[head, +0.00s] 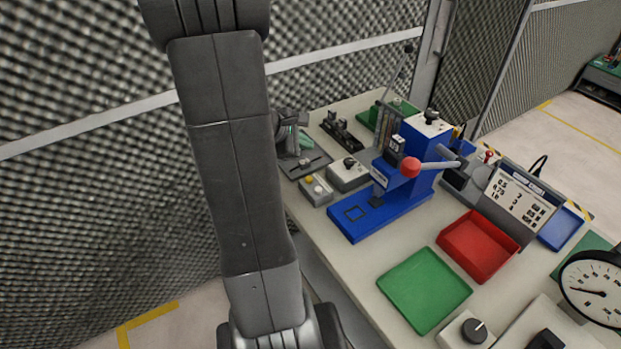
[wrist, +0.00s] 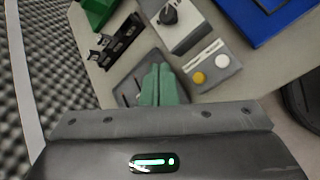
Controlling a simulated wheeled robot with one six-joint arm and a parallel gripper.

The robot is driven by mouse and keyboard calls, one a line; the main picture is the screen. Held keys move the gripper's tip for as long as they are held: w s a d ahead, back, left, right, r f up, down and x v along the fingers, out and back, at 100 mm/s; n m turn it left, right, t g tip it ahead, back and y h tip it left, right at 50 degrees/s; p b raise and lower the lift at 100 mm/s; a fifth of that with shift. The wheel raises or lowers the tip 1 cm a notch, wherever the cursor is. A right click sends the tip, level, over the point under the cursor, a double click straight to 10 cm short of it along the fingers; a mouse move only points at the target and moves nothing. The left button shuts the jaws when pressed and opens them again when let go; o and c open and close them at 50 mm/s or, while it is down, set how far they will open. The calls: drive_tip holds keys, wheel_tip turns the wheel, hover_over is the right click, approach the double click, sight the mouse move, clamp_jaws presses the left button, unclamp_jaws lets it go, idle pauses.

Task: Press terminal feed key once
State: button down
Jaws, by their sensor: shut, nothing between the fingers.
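A small grey box (head: 316,190) at the near left of the bench has a yellow and a white round button. No label is readable, so I cannot tell which one is the feed key. My gripper (wrist: 160,72) has its green fingers together with nothing between them. It is over a dark flat unit (wrist: 128,88), apart from the buttons in the picture.
A grey box with a black knob (head: 348,173) stands beside the button box. A blue press (head: 395,205) with a red-ball lever stands to the right. A green tray (head: 425,290) and a red tray (head: 480,247) lie farther right.

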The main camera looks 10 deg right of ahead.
drive_tip(key=b, duration=0.6)
hover_over(309, 180)
drive_tip(key=a, duration=0.1)
wheel_tip(309, 180, down, 8)
drive_tip(key=shift+w+f, duration=0.1)
drive_tip(key=shift+f+b, duration=0.35)
drive_tip(key=shift+b, duration=0.2)
idle(1.2)
drive_tip(key=shift+f+b, duration=0.4)
drive_tip(key=shift+b, duration=0.25)
drive_tip(key=shift+f+b, duration=0.5)
drive_tip(key=shift+b, duration=0.05)
idle(0.5)
drive_tip(key=shift+r, duration=0.1)
drive_tip(key=shift+r+p, duration=0.6)
drive_tip(key=shift+r, duration=0.25)
